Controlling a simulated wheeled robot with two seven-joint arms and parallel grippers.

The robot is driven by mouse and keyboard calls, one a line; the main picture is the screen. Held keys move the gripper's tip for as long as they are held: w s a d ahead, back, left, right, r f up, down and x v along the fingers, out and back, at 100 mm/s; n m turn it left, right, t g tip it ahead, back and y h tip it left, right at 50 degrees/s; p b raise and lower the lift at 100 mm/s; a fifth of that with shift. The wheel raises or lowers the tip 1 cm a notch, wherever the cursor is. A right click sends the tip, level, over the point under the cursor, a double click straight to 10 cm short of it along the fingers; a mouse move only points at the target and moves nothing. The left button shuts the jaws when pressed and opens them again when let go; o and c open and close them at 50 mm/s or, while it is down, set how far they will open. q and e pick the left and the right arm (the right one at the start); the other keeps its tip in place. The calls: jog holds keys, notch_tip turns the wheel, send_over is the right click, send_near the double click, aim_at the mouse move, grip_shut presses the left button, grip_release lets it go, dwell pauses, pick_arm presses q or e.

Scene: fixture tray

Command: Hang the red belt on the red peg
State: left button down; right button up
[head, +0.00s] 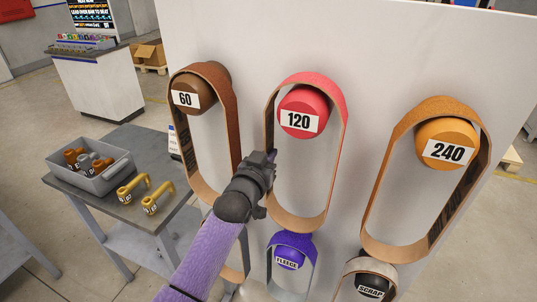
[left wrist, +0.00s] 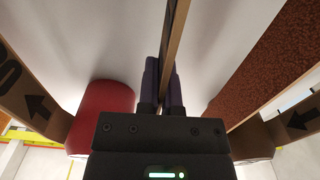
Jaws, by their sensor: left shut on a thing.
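The red belt (head: 340,120) is a long loop with a tan inner face. It hangs upright around the red peg (head: 301,112), which is labelled 120, with its top curve over the peg. I cannot tell whether the top curve bears on the peg. My left gripper (head: 268,160) is shut on the belt's left strand, below and left of the peg. In the left wrist view the strand (left wrist: 174,45) stands edge-on between the fingers (left wrist: 165,85), and the red peg (left wrist: 103,108) shows to the left. My right gripper is not in view.
A brown belt (head: 229,120) on the 60 peg (head: 192,96) hangs close left of my gripper. An orange belt (head: 387,180) hangs on the 240 peg (head: 446,145) at right. Purple FLEECE (head: 288,256) and black SCRAP (head: 370,284) pegs are below. A grey bin (head: 112,179) stands left.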

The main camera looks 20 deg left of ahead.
pick_arm(q)
jog(key=shift+f, duration=0.1)
jog(key=shift+f, duration=0.3)
jog(key=shift+c, duration=2.4)
grip_release()
jog(key=s+p, duration=0.7)
jog(key=s, duration=0.4)
jog(key=shift+a+p, duration=0.2)
jog(key=shift+p, duration=0.1)
